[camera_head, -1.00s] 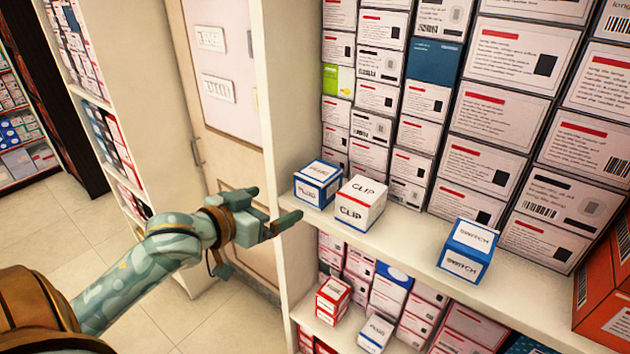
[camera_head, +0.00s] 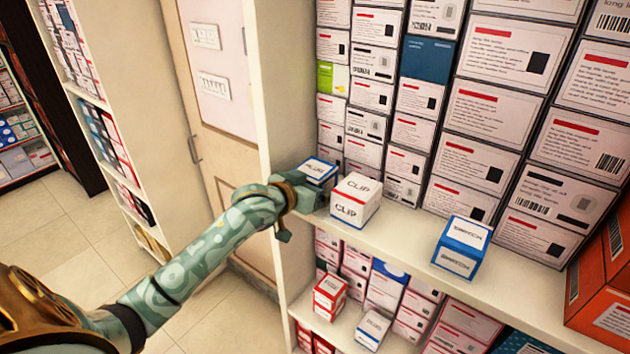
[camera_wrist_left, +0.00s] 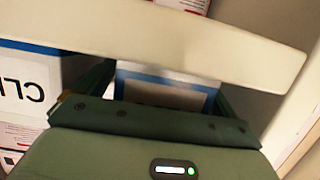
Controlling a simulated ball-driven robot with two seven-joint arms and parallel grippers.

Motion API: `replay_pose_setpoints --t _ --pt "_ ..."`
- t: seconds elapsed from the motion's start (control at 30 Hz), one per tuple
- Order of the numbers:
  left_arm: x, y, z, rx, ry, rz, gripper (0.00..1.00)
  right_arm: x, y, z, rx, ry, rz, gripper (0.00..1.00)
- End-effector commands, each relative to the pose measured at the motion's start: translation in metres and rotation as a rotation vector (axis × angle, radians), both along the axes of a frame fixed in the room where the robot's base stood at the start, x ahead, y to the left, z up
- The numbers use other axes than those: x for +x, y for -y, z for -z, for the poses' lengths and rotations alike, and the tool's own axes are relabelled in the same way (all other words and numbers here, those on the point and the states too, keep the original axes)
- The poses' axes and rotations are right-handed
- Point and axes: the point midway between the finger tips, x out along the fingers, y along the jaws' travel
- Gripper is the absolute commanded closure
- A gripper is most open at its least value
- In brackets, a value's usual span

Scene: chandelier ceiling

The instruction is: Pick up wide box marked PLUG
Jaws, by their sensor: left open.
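A blue and white box (camera_head: 318,168), its top lettering resembling PLUG, sits at the left end of the middle shelf. My left gripper (camera_head: 316,196) is at its front and hides much of its front face. In the left wrist view, the open fingers (camera_wrist_left: 165,105) stand on either side of the blue-edged white box (camera_wrist_left: 166,88), which shows between them. I cannot tell whether they touch it. A pale board crosses that view and hides part of the box. My right gripper is not in view.
A white CLIP box (camera_head: 355,202) stands close to the right of the gripper; it also shows in the wrist view (camera_wrist_left: 28,85). A blue SWITCH box (camera_head: 462,247) is farther right. The shelf's side panel (camera_head: 282,110) is close on the left. Stacked cartons fill the back.

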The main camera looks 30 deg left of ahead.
Motion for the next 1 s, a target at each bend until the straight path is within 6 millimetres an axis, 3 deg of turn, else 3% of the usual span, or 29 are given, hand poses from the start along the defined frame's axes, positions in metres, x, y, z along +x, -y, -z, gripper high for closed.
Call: replay_pose_setpoints --t 0.2,0.27,0.4,0.77,1.0 --pt "0.001 0.000 0.001 0.001 -0.001 0.000 0.06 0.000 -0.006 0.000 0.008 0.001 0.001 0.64" --pt "0.001 0.000 0.001 0.001 -0.001 0.000 0.20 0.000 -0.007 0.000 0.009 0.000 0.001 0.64" --pt "0.001 0.000 0.001 0.001 -0.001 0.000 0.57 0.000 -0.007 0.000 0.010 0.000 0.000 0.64" --pt "0.001 0.000 -0.003 0.002 0.001 0.001 0.57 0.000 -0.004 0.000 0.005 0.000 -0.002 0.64" --pt "0.001 0.000 -0.035 0.002 0.005 0.001 0.57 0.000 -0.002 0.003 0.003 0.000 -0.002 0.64"
